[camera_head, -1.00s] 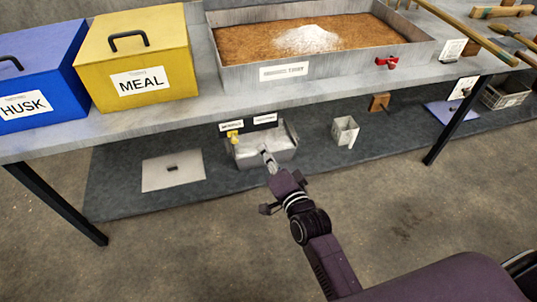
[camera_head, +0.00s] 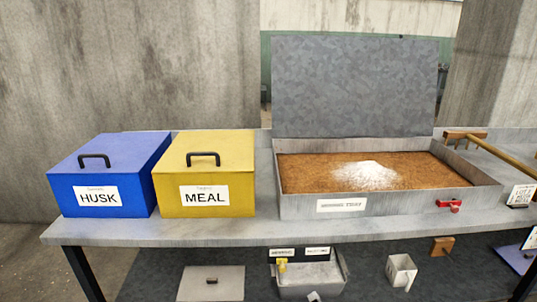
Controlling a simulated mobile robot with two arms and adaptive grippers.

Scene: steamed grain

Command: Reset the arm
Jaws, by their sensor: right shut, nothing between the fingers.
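Only the tip of my right gripper (camera_head: 314,296) shows, at the bottom edge of the head view. It is shut and empty, in front of the grey bin (camera_head: 330,283) on the lower shelf. The rest of my right arm is out of the frame. My left gripper and arm are not in view.
On the table (camera_head: 250,230) stand a blue HUSK box (camera_head: 130,187), a yellow MEAL box (camera_head: 235,158) and a grey tray (camera_head: 290,207) of brown grain with a white heap (camera_head: 365,175). A flat lid (camera_head: 195,284) and a small metal scoop (camera_head: 401,271) are below.

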